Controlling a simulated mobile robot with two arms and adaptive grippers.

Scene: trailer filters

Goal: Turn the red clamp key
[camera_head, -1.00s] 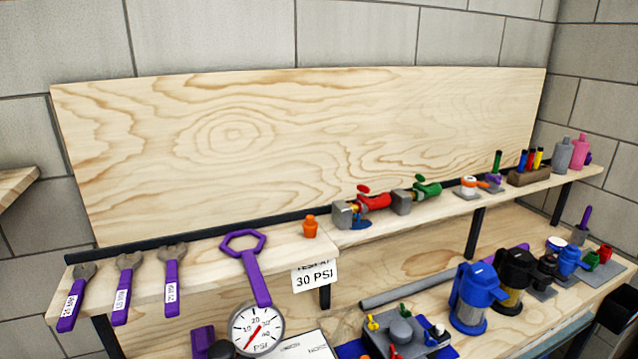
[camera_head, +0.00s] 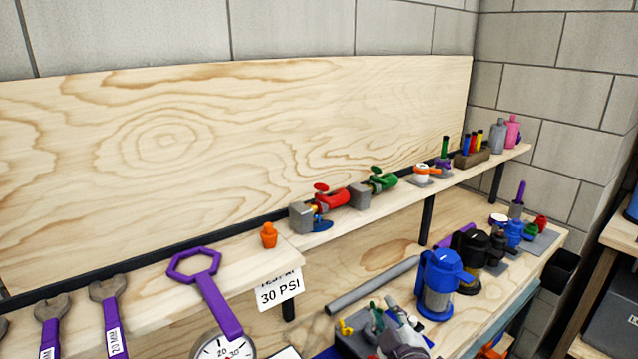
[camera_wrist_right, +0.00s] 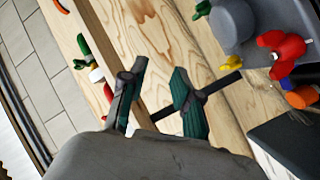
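A red clamp key (camera_wrist_right: 281,54) with rounded lobes stands at the upper right in the right wrist view, at the edge of a grey clamp block (camera_wrist_right: 240,20). A yellow key (camera_wrist_right: 233,62) and a green key (camera_wrist_right: 202,9) are on the same block. My right gripper (camera_wrist_right: 158,100) is open and empty, its teal-padded fingers apart, with the red key off to their right. In the head view my right gripper (camera_head: 402,314) is over the block (camera_head: 357,322) and hides most of the red key. My left gripper is not in view.
A blue filter housing (camera_head: 437,285) and a black one (camera_head: 473,262) stand just right of the gripper. A grey pipe (camera_head: 372,286) lies behind it. A pressure gauge (camera_head: 222,348) is at the left. The shelf above holds a red valve (camera_head: 332,198).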

